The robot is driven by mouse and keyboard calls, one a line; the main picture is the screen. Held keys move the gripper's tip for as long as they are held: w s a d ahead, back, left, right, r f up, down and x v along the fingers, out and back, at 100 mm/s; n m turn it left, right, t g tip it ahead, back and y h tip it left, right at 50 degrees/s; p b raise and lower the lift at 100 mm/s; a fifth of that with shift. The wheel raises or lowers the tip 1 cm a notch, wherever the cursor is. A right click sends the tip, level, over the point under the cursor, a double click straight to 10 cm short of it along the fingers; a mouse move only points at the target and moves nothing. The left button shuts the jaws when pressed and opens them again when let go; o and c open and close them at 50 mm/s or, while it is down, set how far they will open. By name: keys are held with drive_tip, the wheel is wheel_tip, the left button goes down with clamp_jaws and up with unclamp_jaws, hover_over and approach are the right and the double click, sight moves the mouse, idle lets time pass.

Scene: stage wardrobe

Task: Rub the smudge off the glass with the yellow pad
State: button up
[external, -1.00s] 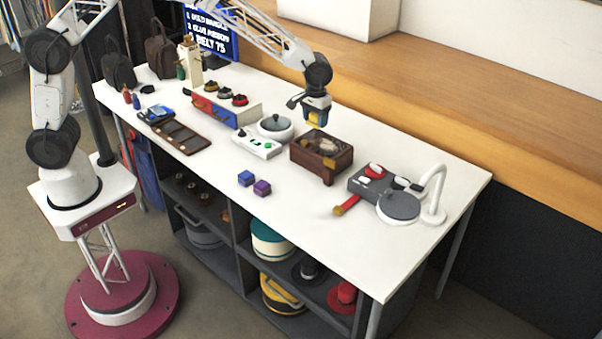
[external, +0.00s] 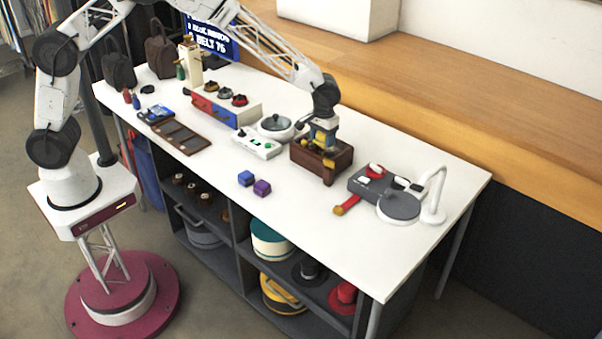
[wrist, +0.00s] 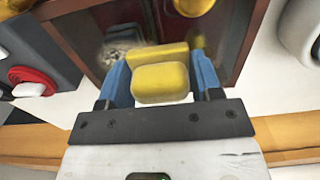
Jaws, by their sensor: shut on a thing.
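My gripper (external: 323,140) is over the dark brown wooden box (external: 310,166) in the external view. In the wrist view, its blue fingers (wrist: 162,78) are shut on the yellow pad (wrist: 160,90). A second yellow shape just beyond the pad may be part of it or its reflection. The box's dark reddish frame (wrist: 238,35) surrounds a dark, shiny panel that looks like the glass. A pale greyish smudge (wrist: 122,48) shows left of the pad in the wrist view. Whether the pad touches the glass I cannot tell.
A grey device with a round disc (external: 399,205) and a white curved lamp (external: 434,190) stand right of the box. Blue and purple cubes (external: 262,188) lie in front. The table's front right is clear.

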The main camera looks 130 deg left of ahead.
sight(334, 148)
drive_tip(key=shift+w, duration=0.5)
drive_tip(key=shift+w+r, duration=0.1)
drive_tip(key=shift+w, duration=0.25)
drive_tip(key=shift+w+f, duration=0.2)
drive_tip(key=shift+w, duration=2.05)
drive_tip(key=shift+r, duration=0.1)
drive_tip(key=shift+s, duration=4.95)
drive_tip(key=shift+w+a, duration=0.2)
drive_tip(key=shift+w, duration=4.65)
drive_tip(key=shift+s, duration=0.55)
drive_tip(key=shift+s+r, duration=0.2)
drive_tip(key=shift+s, duration=2.9)
drive_tip(key=shift+s+f, duration=0.2)
drive_tip(key=shift+s, duration=0.35)
drive_tip(key=shift+s+f, duration=0.2)
drive_tip(key=shift+s, duration=0.35)
wheel_tip(334, 148, up, 9)
drive_tip(key=shift+f, duration=0.2)
